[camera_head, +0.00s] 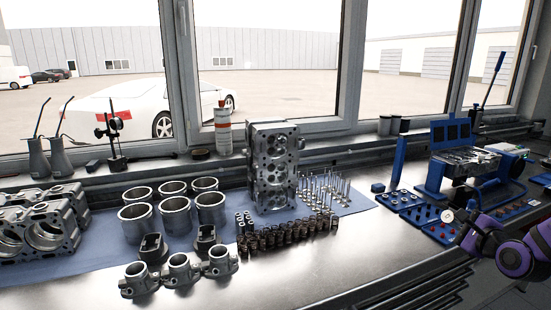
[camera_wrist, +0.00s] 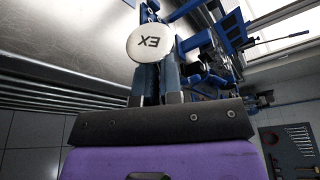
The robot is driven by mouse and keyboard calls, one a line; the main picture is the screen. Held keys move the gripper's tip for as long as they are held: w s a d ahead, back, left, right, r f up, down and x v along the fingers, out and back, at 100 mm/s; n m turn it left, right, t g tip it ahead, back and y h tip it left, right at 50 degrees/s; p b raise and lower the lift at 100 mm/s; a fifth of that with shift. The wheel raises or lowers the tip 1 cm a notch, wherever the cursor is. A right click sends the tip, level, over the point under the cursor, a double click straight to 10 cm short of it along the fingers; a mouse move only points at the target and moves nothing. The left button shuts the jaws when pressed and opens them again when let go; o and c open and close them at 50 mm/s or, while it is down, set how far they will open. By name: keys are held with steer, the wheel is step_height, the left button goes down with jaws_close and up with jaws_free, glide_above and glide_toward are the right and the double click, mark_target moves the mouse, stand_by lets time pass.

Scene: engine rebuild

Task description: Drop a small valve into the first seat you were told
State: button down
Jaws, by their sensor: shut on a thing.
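My gripper (camera_wrist: 159,82) is shut on a valve (camera_wrist: 149,42), whose pale round face marked "EX" points at the wrist camera. The valve's stem is hidden in that view. In the head view my gripper (camera_head: 464,222) is at the right, over the front of the bench beside the blue trays, and the valve's round face (camera_head: 447,215) shows at its tip. A metal cylinder head (camera_head: 468,161) lies on a blue stand (camera_head: 433,175) behind my gripper. Its seats are too small to make out.
Blue trays (camera_head: 423,213) of small parts lie left of my gripper. Another cylinder head (camera_head: 272,165) stands upright mid-bench, beside upright valves (camera_head: 327,187) and a row of springs (camera_head: 285,236). Cylinder liners (camera_head: 174,212) stand at left.

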steer(key=m+g+y, duration=0.1)
steer(key=m, duration=0.2)
steer(key=m+y, duration=0.1)
steer(key=m, duration=0.2)
steer(key=m+g+y, duration=0.1)
steer(key=m, duration=0.2)
steer(key=shift+g+y, duration=0.3)
